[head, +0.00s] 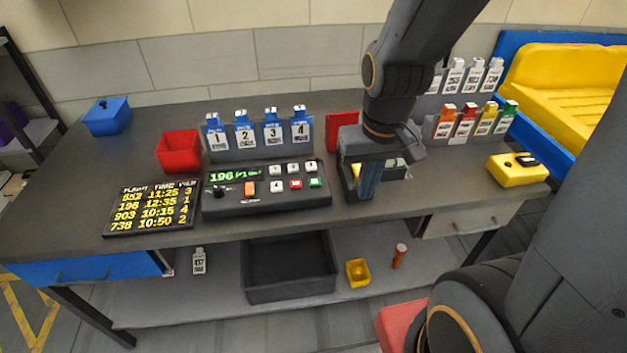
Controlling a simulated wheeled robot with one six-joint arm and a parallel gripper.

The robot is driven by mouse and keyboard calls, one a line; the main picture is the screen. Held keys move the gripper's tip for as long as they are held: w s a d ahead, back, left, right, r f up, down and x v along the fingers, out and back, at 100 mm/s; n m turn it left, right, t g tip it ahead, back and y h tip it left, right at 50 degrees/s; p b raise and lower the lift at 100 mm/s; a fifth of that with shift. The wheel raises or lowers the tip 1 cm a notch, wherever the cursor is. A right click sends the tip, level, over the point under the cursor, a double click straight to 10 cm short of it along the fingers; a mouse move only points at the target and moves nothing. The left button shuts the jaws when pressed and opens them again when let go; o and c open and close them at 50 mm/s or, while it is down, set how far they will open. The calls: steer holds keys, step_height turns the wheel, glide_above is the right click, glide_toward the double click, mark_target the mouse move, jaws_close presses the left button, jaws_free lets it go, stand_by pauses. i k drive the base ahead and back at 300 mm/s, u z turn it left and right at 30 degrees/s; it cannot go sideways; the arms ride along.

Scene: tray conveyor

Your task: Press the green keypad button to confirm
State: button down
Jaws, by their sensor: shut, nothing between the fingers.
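The dark keypad console (240,204) lies on the worktable with a green display reading 196 and more characters too small to read. Its green button (315,183) is at the right end of the lower row, beside a red button (295,185). White numbered buttons (292,170) fill the upper row and the lower row's left spot. My gripper (363,196) points down just right of the console, apart from the green button in the picture. It is shut and empty. Its height above the table is hard to judge.
A board of times (150,208) lies left of the console. A red bin (180,150), blue-topped numbered tags (272,130) and a red panel (340,130) stand behind. A yellow box (517,170) and colored tags (465,122) are at right. The shelf below holds a black tray (290,292).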

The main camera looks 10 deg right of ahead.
mark_target(315, 182)
steer(key=z, duration=1.5)
steer(key=k, duration=0.45)
steer(key=u, duration=0.9)
